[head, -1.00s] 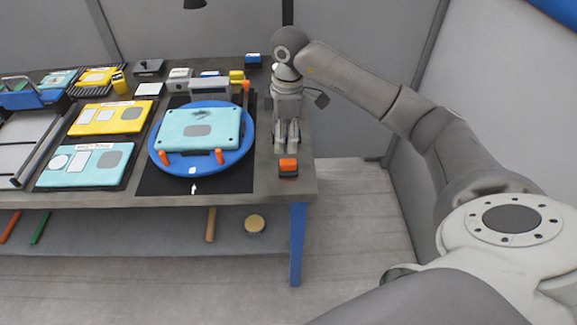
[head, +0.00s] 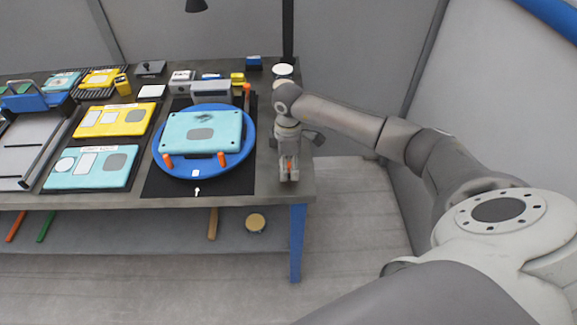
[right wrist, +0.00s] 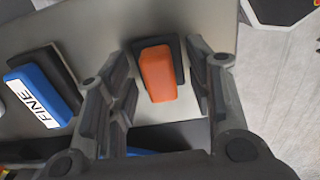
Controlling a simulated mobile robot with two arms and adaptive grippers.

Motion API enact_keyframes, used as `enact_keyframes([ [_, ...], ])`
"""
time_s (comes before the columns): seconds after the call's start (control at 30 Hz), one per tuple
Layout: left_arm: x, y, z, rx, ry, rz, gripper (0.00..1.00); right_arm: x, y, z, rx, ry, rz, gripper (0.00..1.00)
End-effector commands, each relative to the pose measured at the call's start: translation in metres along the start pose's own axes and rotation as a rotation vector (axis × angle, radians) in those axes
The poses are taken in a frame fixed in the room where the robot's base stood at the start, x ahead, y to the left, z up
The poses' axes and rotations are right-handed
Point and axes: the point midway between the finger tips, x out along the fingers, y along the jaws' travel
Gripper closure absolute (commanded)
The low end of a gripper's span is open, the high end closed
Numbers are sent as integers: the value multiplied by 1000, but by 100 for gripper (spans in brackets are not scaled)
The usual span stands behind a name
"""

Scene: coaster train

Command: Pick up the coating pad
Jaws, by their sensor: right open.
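An orange-topped pad on a dark base, which I take for the coating pad, lies on the table near its right front corner. In the right wrist view the orange pad (right wrist: 157,73) sits between my two fingers. In the head view only a bit of the orange pad (head: 291,164) shows among the fingers. My right gripper (head: 289,174) is open and points down over the pad. In the right wrist view the gripper (right wrist: 162,65) has its fingers apart on both sides of it, with narrow gaps. My left gripper is not in view.
A blue pad marked FINE (right wrist: 45,88) lies left of the orange one in the right wrist view. A blue turntable (head: 203,173) bearing a light-blue panel (head: 180,135) stands left of my gripper. The table's right edge (head: 309,180) is close by, with floor beyond.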

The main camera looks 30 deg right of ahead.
Motion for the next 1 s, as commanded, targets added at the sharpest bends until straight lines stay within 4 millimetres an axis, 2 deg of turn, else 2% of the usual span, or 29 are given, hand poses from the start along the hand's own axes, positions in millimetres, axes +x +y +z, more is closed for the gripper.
enact_keyframes([
  [0.2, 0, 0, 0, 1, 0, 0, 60, 1, 0, 0, -1, 1, 1, 53],
  [0.57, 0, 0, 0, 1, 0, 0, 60, 1, 0, 0, 0, 1, 1, 99],
  [1.0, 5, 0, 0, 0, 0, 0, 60, -5, 1, -1, 0, 3, 3, 100],
])
